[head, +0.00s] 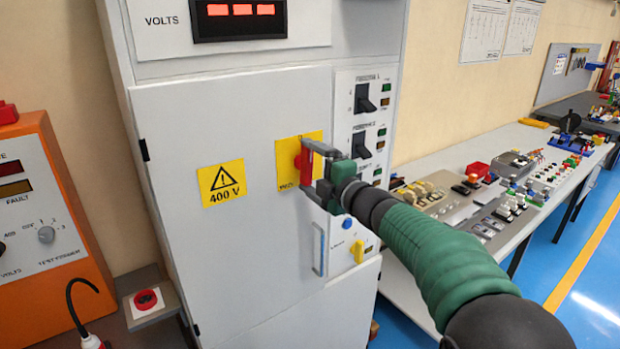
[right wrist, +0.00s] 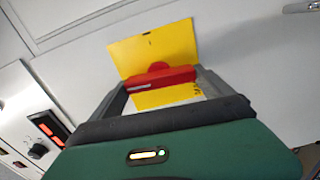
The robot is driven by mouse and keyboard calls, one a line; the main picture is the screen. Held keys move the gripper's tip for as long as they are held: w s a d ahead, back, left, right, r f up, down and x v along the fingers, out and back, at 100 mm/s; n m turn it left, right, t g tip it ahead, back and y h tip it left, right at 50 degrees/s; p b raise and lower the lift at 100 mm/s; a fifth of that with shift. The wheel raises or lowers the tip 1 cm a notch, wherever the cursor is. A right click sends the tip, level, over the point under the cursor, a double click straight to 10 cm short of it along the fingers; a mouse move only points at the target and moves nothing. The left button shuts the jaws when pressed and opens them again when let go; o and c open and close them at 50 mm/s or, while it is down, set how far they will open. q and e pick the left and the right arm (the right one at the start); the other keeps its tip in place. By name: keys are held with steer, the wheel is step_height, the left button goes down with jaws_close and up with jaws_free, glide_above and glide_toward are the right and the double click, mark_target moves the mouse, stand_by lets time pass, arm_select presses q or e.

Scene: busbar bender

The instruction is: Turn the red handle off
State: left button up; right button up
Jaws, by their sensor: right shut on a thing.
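The red handle (head: 306,164) sits on a yellow plate (head: 285,152) on the front of the grey cabinet. In the head view my right gripper (head: 312,168) covers part of it. In the right wrist view the red handle (right wrist: 160,77) lies between the two fingers of my right gripper (right wrist: 162,85), and the fingers are shut on its ends. The yellow plate (right wrist: 152,48) shows behind it there. The handle looks upright in the head view. My left gripper is not in view.
The cabinet door (head: 220,260) carries a yellow 400 V sign (head: 221,183). Black switches (head: 364,98) are right of the handle. An orange tester (head: 45,240) stands left; a cluttered bench (head: 480,240) stands right.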

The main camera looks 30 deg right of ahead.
steer(key=shift+f+n+b, duration=0.25)
steer(key=shift+n+b, duration=0.05)
steer(key=shift+n, duration=0.2)
steer(key=o, duration=1.8)
steer(key=shift+s, duration=0.2)
steer(key=s+d+b, duration=0.1)
steer(key=s, duration=1.5)
steer(key=shift+d, duration=0.15)
